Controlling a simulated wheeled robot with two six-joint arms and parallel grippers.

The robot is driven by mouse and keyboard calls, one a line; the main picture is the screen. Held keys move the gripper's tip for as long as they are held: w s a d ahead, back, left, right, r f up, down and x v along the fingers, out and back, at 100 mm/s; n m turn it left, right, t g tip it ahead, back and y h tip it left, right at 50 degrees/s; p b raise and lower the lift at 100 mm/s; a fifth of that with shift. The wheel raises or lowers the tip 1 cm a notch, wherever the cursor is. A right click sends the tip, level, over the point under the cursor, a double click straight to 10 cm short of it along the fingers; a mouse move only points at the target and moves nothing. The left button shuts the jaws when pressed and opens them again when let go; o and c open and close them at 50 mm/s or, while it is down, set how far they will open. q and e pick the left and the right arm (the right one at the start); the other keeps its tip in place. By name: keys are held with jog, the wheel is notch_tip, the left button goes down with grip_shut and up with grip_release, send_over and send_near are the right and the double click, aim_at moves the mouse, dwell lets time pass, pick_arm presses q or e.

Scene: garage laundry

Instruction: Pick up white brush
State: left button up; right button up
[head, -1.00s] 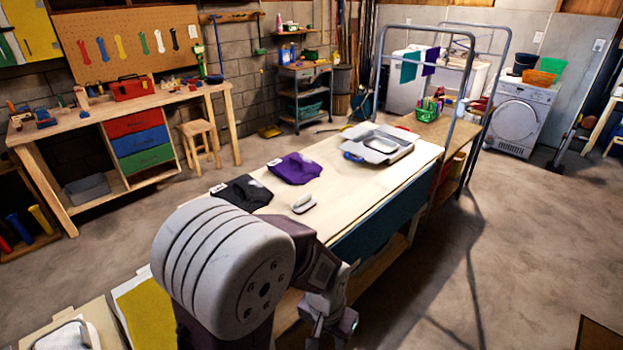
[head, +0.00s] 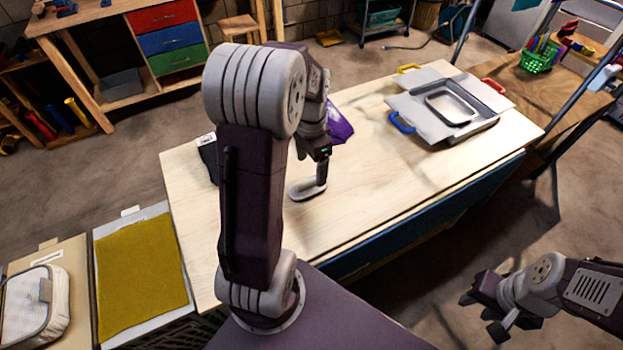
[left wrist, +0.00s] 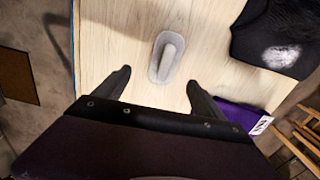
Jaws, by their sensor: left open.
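The white brush (head: 304,194), a small oval base with a raised grip, lies on the pale wooden table (head: 390,190). My left gripper (head: 322,172) points down over it and partly covers it in the head view. In the left wrist view the brush (left wrist: 165,57) lies just beyond and between the spread fingers of my left gripper (left wrist: 158,78). That gripper is open and empty, and I see no contact with the brush. My right gripper (head: 482,313) hangs off the table's right side, its fingers apart and nothing between them.
A grey tray with flaps (head: 408,103) stands at the table's far end. A mustard cloth (head: 140,275) lies at lower left. The table right of the brush is clear.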

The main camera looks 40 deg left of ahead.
aim_at(307, 180)
pick_arm(q)
jog(key=shift+s+a+r+m, duration=0.15)
jog(key=shift+a, duration=0.25)
jog(key=shift+s+a+r+m, duration=0.1)
jog(key=shift+a+r+m, duration=0.05)
jog(key=shift+a, duration=0.2)
jog(key=shift+s+r, duration=0.1)
jog(key=shift+s, duration=0.15)
jog(key=f, duration=0.2)
jog(key=w+f, duration=0.1)
jog(key=f, duration=0.1)
jog(key=shift+f, duration=0.1)
jog(key=f, duration=0.4)
jog(key=shift+s+d+f+b, duration=0.2)
jog(key=shift+s+b, duration=0.1)
jog(key=shift+b, duration=0.05)
jog(key=shift+w+f, duration=0.15)
jog(key=shift+f, duration=0.2)
jog(key=shift+c, duration=1.2)
jog(key=c, duration=1.3)
jog(key=shift+r, duration=0.6)
notch_tip(307, 180, up, 3)
jog(key=s+a+r, duration=0.6)
jog(key=a+r, duration=0.1)
jog(key=a, duration=0.3)
jog(key=shift+s+p, duration=0.15)
jog(key=shift+p, duration=0.25)
